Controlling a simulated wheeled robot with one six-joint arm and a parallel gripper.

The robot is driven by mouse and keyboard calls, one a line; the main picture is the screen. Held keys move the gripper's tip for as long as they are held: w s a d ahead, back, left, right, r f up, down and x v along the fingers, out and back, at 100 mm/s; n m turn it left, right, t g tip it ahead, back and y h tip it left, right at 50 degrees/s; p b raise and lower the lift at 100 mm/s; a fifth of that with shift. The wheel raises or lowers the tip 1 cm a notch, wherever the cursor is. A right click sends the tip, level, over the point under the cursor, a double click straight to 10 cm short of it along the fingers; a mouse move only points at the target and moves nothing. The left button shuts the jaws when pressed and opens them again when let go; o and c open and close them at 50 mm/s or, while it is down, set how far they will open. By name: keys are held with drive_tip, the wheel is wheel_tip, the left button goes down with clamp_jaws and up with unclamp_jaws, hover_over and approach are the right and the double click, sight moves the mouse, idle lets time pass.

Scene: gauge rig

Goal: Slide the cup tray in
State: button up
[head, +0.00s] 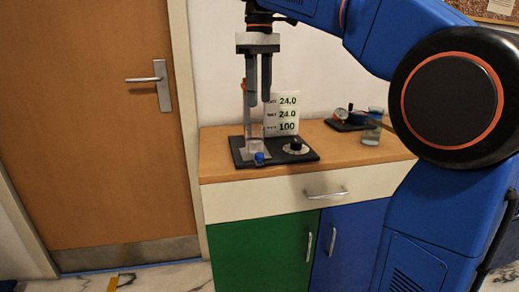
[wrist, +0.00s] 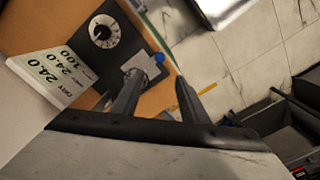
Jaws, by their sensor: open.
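The gauge rig has a black base (head: 300,158) on the wooden counter. A small pale plate (wrist: 143,62) with a blue knob (wrist: 159,58) at its end lies at the base's front; I take this for the cup tray. In the head view the blue knob (head: 259,157) is at the base's front edge. My gripper (head: 259,103) points down above the rig, open and empty, clear of the knob. In the wrist view my gripper (wrist: 158,80) has one finger beside the plate. How far the tray sits in is hard to tell.
A white display card (head: 285,114) reading 24.0, 24.0 and 100 stands behind a dial (head: 296,147). A glass (head: 373,126) and a small gauge device (head: 347,118) stand at the counter's right. The counter's front is free.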

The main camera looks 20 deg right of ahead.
sight(260, 154)
wheel_tip(260, 154, down, 16)
drive_tip(key=shift+f, duration=0.1)
idle(0.5)
drive_tip(key=shift+c, duration=0.6)
